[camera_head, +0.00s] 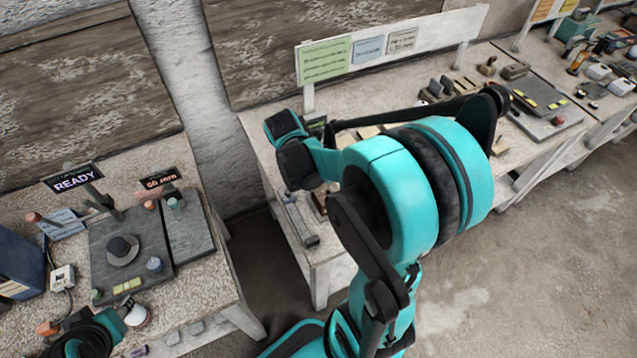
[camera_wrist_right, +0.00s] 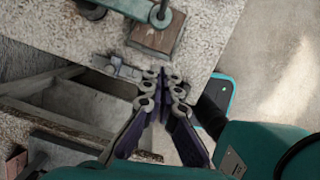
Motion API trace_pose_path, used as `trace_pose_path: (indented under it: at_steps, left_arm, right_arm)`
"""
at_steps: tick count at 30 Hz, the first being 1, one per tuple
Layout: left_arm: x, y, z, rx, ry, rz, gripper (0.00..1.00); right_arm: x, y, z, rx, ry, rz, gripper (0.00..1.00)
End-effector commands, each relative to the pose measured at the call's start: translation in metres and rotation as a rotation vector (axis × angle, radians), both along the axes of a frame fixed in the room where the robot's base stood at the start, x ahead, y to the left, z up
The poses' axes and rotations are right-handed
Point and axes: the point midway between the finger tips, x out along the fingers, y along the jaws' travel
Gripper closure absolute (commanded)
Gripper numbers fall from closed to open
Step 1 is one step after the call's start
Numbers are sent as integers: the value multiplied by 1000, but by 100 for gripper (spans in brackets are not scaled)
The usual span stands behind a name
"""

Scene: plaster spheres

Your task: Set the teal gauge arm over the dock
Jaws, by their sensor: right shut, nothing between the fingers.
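A teal bar (camera_wrist_right: 127,8) shows at the top edge of the right wrist view. It meets a round teal upright (camera_wrist_right: 161,14) over a brown block (camera_wrist_right: 154,39) on the speckled bench; this looks like the gauge arm. The bar's far end is cut off. I cannot tell which part is the dock. My right gripper (camera_wrist_right: 165,77) is shut and empty, a little below the block in the picture and apart from it. In the head view my own teal arm covers much of the middle bench and hides the gauge arm.
The middle bench (camera_head: 263,150) carries a sign board (camera_head: 327,60) and small tools. A left bench (camera_head: 215,262) holds a dark slab (camera_head: 104,276), a round grey disc (camera_head: 122,250) and a READY sign (camera_head: 74,178). Open floor (camera_head: 530,270) lies to the right.

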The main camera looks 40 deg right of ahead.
Motion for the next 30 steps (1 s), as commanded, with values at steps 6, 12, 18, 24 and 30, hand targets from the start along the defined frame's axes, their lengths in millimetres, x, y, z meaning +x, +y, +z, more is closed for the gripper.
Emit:
trace_pose_path:
  at_steps: [6,12,18,24,30]
  left_arm:
    - [0,0,16,0,0,0,60]
    - [0,0,20,0,0,0,60]
    - [0,0,20,0,0,0,60]
    - [0,0,20,0,0,0,60]
    - [0,0,20,0,0,0,60]
  right_arm:
    - [0,11,46,1,-1,1,100]
    - [0,16,63,1,-1,1,100]
    - [0,17,65,1,-1,0,100]
    - [0,17,65,2,-1,0,100]
    - [0,17,65,2,-1,0,100]
